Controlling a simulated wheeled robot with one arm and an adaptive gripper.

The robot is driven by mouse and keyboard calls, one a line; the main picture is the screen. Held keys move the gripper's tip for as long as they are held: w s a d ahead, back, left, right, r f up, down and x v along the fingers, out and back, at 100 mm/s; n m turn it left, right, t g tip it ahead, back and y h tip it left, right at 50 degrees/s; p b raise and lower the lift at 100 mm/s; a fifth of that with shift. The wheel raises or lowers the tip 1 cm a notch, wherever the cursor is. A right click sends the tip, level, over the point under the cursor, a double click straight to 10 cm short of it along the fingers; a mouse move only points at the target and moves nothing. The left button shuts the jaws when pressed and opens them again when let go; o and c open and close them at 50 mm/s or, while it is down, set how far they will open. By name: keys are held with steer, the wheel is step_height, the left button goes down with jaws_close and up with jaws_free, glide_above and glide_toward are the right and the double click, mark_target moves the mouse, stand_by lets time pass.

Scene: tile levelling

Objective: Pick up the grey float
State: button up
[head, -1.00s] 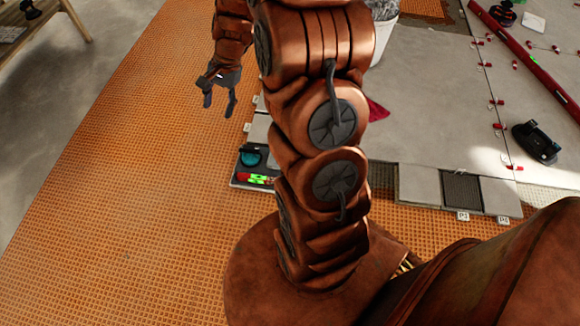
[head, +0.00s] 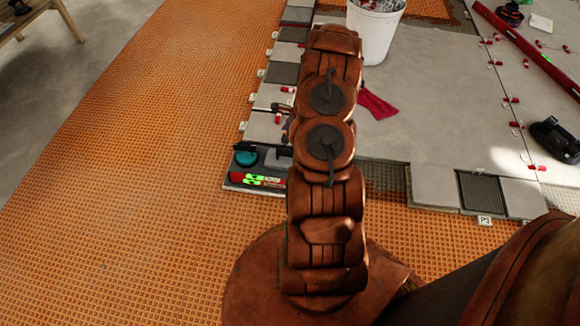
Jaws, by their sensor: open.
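A grey piece (head: 278,160), which looks like the grey float, lies on a dark tray (head: 229,184) just left of my arm. My arm hides its right side, so its full shape cannot be told. A teal round tool (head: 246,158) and a red and green level (head: 262,181) lie beside it on the tray. My gripper (head: 281,112) is mostly hidden behind my arm. Only dark finger parts show at the arm's left edge, above the tray in the picture. They look open, and nothing shows held in them.
A white bucket (head: 374,38) and a crimson cloth (head: 377,104) stand and lie on large grey tiles (head: 430,90). Red clips line the tile joints. A long red level (head: 530,50) and a black tool (head: 556,139) lie at right. The orange mat (head: 140,170) at left is clear.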

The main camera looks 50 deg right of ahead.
steer(key=shift+m, duration=0.9)
steer(key=s+d+f, duration=0.1)
steer(key=f, duration=0.1)
steer(key=d+f+b, duration=0.1)
steer(key=f, duration=0.1)
steer(key=s+d+f, duration=0.1)
steer(key=f, duration=0.2)
steer(key=shift+s+b, duration=0.3)
steer(key=shift+w+a+f+h+b, duration=0.1)
steer(key=shift+w+f+h+b, duration=0.1)
steer(key=shift+f, duration=0.35)
steer(key=shift+w+a+f+h+b, duration=0.1)
steer(key=shift+w+f+b, duration=0.1)
steer(key=shift+f, duration=0.35)
steer(key=b+x, duration=0.1)
steer(key=x, duration=0.2)
steer(key=b+x, duration=0.1)
steer(key=shift+s+a+f+b, duration=0.25)
steer(key=shift+a+f+b, duration=0.05)
steer(key=shift+f+b, duration=0.1)
steer(key=shift+w+a+f, duration=0.1)
steer(key=shift+w, duration=0.05)
steer(key=shift+f+p, duration=0.25)
steer(key=shift+p, duration=0.05)
jaws_close()
